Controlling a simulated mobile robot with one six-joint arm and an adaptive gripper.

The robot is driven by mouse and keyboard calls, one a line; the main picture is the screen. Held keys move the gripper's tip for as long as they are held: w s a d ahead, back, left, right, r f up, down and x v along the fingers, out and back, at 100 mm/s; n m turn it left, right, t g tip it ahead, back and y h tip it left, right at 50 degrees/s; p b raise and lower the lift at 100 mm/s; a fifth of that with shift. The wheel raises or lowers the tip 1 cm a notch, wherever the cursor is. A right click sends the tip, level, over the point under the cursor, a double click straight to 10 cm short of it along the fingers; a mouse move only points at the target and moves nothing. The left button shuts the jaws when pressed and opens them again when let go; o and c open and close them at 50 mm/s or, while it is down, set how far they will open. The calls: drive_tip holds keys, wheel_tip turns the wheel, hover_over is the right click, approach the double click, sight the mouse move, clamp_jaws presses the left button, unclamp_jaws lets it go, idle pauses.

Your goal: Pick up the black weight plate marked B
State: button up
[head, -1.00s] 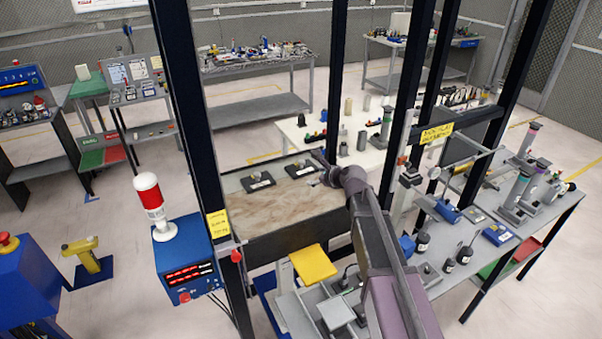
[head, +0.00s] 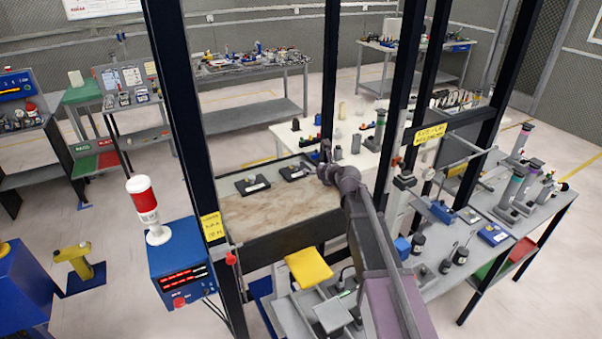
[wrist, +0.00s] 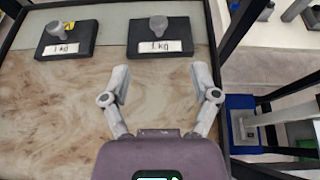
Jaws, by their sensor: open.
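The left plate (head: 252,184) also shows in the wrist view (wrist: 66,40). The right plate (head: 296,171) also shows in the wrist view (wrist: 160,37). Each has a grey knob on top and a white label reading 1 kg. I cannot make out a letter B on either one. A small yellow patch shows behind the left plate's knob. My gripper (wrist: 160,76) is open and empty over the board, in front of the right plate and apart from it. In the head view my gripper (head: 325,155) is small and partly hidden by my own wrist.
The marbled board (head: 270,208) sits inside a frame of dark posts (head: 186,120). A white table (head: 365,150) with small parts stands behind. A grey bench (head: 470,235) with instruments stands right. A yellow pad (head: 308,267) is in front. The board's front is clear.

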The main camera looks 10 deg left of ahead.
sight(298, 164)
drive_tip(key=b+x, duration=0.3)
drive_tip(key=x, duration=0.5)
drive_tip(key=shift+a, duration=0.1)
drive_tip(key=shift+b+x, duration=1.05)
drive_tip(key=shift+x, duration=1.55)
drive_tip(key=shift+s+f, duration=0.1)
clamp_jaws()
